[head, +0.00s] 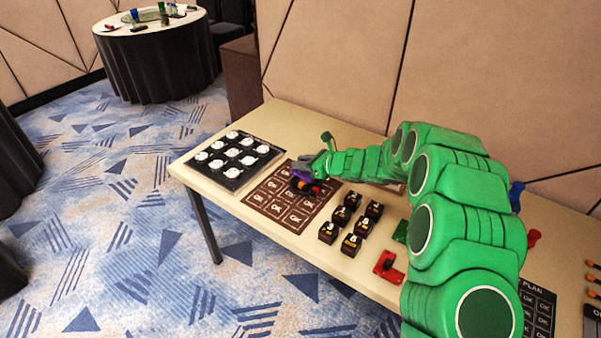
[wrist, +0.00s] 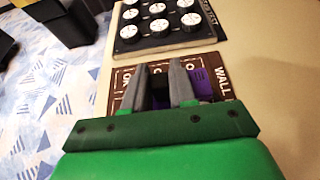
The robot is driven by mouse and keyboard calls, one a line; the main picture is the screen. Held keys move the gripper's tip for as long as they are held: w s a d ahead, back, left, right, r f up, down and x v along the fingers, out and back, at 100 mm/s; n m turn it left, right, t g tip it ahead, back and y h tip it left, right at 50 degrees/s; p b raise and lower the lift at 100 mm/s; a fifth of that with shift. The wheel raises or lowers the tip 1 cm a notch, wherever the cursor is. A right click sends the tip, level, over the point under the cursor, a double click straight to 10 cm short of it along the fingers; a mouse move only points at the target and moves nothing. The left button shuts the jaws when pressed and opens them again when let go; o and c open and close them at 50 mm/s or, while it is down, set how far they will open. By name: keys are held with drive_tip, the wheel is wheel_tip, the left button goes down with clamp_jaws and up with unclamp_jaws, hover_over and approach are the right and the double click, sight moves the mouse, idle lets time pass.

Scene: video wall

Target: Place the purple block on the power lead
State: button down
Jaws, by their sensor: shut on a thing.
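The purple block (head: 300,175) shows at my gripper (head: 304,181), over the brown board of OK cells (head: 269,207). In the wrist view my gripper (wrist: 160,88) is shut on a dark part between its fingers, seemingly the purple block's knob. Purple (wrist: 203,84) shows beside the right finger. The fingers hide much of the block, and I cannot tell whether it touches the board. An orange and dark piece (head: 309,188) is close by the gripper in the head view. I cannot make out which thing is the power lead.
A black tray of white round pieces (head: 233,172) lies left of the brown board. Several black cubes (head: 340,216) stand right of it. A red block with a black knob (head: 388,265) and a green block (head: 400,232) lie near my arm. The wall panel rises behind the table.

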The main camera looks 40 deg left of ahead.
drive_tip(key=shift+w+a+f, duration=0.45)
drive_tip(key=shift+f, duration=0.3)
drive_tip(key=shift+w+a+f, duration=0.4)
drive_tip(key=shift+f, duration=0.35)
drive_tip(key=shift+w+a+f, duration=0.45)
drive_tip(key=shift+f, duration=1.85)
drive_tip(key=shift+f, duration=0.1)
drive_tip(key=c, duration=0.9)
unclamp_jaws()
drive_tip(key=shift+w+d+r, duration=0.1)
drive_tip(key=shift+d+r, duration=0.3)
drive_tip(key=shift+d, duration=0.1)
drive_tip(key=v, duration=1.1)
